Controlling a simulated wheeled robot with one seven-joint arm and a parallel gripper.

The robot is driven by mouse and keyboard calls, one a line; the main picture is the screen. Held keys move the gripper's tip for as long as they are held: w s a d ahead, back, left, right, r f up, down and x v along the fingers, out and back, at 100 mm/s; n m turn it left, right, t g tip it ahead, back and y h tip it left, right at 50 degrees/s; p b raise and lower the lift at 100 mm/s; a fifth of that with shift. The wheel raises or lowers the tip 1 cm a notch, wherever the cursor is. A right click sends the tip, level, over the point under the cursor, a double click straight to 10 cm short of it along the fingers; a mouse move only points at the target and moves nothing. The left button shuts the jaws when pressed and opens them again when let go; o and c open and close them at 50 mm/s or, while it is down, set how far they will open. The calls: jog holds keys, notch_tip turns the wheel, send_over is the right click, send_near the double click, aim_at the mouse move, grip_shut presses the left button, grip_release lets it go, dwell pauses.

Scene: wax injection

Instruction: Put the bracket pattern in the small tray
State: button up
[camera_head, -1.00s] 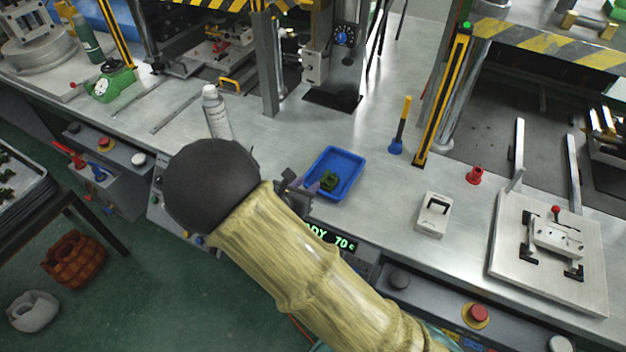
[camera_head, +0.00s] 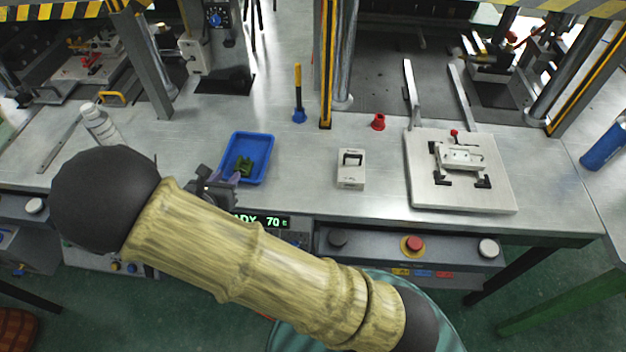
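The small blue tray (camera_head: 265,144) lies on the metal bench, left of the picture's middle. A small dark green piece, which looks like the bracket pattern (camera_head: 243,166), is inside the tray near its front left part. My gripper (camera_head: 228,181) is at the tray's front left edge, just left of and in front of the green piece. My arm hides much of the gripper, and its fingers are too small to show a gap. I cannot tell whether they touch the green piece.
A white spray can (camera_head: 100,124) stands left of the tray. A yellow-and-blue tool (camera_head: 298,95), a red cup (camera_head: 378,122) and a white block (camera_head: 351,168) stand to its right. Press columns rise behind.

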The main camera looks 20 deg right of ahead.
jog(key=s+d+r+m+g, duration=0.1)
jog(key=s+d+m+g, duration=0.25)
jog(key=d+m, duration=0.35)
jog(key=s+d+r+m+g, duration=0.1)
jog(key=s+d+m+g, duration=0.2)
jog(key=d+m+g, duration=0.45)
jog(key=s+d+r+m+t+y, duration=0.1)
jog(key=s+d+r+m+y, duration=0.5)
jog(key=m, duration=1.1)
jog(key=s+d, duration=0.2)
jog(key=shift+d+r+t, duration=0.25)
jog(key=shift+d+t, duration=0.05)
jog(key=shift+t, duration=0.1)
jog(key=shift+s, duration=0.1)
jog(key=p+v, duration=0.3)
jog(key=shift+w+r, duration=0.2)
jog(key=shift+w, duration=0.15)
